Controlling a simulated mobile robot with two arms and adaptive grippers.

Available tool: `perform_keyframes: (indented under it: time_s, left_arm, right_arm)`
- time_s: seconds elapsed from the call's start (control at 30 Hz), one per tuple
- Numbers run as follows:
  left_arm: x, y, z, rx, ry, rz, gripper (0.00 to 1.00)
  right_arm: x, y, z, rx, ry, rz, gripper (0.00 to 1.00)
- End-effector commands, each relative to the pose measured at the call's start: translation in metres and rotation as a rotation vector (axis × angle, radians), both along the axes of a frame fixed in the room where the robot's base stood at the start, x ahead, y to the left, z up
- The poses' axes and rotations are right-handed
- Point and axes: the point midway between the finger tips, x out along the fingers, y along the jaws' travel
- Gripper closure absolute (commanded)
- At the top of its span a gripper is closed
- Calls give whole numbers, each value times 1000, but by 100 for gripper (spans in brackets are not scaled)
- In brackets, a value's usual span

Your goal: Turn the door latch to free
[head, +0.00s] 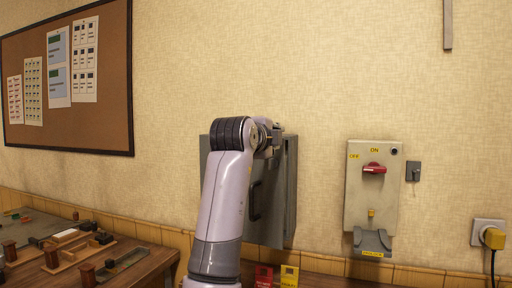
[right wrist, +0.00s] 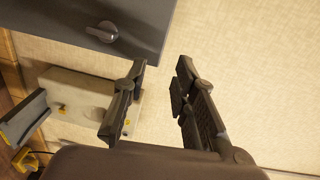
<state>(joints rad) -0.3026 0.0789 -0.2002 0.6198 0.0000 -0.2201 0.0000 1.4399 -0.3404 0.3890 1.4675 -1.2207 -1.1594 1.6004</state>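The grey wall cabinet (head: 276,205) hangs in the middle of the head view, partly hidden behind my right arm. A dark handle shows on its front. In the right wrist view the cabinet's dark grey face (right wrist: 146,20) fills the top left, and a round grey latch knob with a raised grip (right wrist: 103,32) sits on it. My right gripper (right wrist: 161,66) is open, with nothing between its fingers, and is apart from the knob. In the head view this gripper (head: 273,136) is at the cabinet's upper part, its fingers mostly hidden. My left gripper is not in view.
A beige switch box (head: 355,205) with a red handle is on the wall to the right, with a small grey latch plate (head: 413,171) beside it. A yellow plug (head: 494,238) is further right. A cluttered wooden bench (head: 140,268) stands at lower left.

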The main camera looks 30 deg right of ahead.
Motion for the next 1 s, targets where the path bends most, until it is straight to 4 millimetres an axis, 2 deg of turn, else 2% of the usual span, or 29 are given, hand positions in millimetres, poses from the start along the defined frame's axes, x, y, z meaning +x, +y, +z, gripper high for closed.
perform_keyframes:
  time_s: [0.53,1.0]
  left_arm:
    - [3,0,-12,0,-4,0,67]
    - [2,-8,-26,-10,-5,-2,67]
  right_arm:
    - [-24,29,-5,3,5,1,74]
    - [-45,54,-6,4,6,1,74]
